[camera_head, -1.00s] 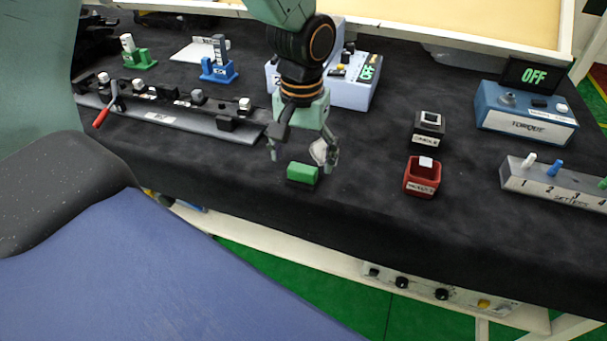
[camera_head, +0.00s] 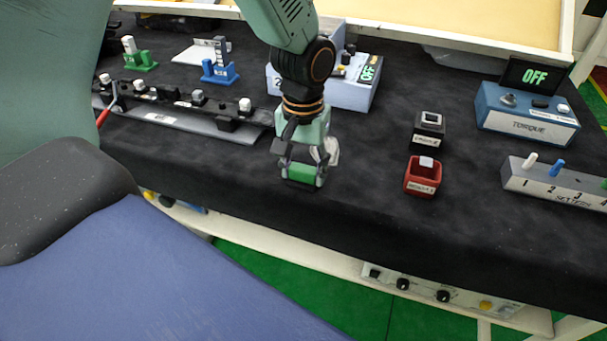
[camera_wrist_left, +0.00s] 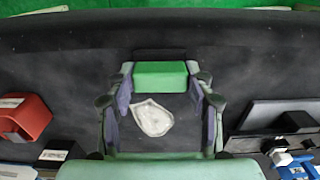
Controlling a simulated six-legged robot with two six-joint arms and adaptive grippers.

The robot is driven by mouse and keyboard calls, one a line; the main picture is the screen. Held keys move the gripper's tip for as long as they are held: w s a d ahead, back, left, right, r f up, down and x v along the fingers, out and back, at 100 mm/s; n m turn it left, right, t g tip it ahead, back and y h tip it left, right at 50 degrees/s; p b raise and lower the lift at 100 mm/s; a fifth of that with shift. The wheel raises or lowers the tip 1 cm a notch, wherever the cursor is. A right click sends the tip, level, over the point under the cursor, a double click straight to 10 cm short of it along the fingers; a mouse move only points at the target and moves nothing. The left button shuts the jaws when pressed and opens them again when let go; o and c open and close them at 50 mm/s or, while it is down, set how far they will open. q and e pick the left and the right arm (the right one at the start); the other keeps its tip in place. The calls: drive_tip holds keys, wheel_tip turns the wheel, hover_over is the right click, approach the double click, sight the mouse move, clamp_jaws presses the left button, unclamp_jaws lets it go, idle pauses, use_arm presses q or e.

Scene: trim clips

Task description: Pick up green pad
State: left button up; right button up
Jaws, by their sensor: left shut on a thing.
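The green pad (camera_head: 301,173) is a small green block on a dark base, near the front edge of the black table. My left gripper (camera_head: 303,178) is over it, with one finger at each end of the pad, shut on it. In the left wrist view the pad (camera_wrist_left: 160,76) sits between the two fingertips, with the dark base (camera_wrist_left: 159,54) just beyond it. I cannot tell whether the pad is clear of its base. My right gripper is not in view.
A red open box (camera_head: 422,177) and a black cradle block (camera_head: 429,128) stand to the right. A grey rail with clips (camera_head: 180,117) lies to the left. A blue torque box (camera_head: 526,116) and a grey setter block (camera_head: 555,182) are at far right. The table's front edge is close.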

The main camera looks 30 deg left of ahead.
sight(303, 168)
use_arm(q)
drive_tip(key=shift+a, duration=0.1)
drive_tip(key=c, duration=0.5)
wheel_tip(303, 168, up, 9)
drive_tip(key=shift+f+p, duration=0.15)
drive_tip(key=shift+p, duration=0.8)
drive_tip(key=shift+c, duration=0.2)
drive_tip(key=shift+r, duration=0.65)
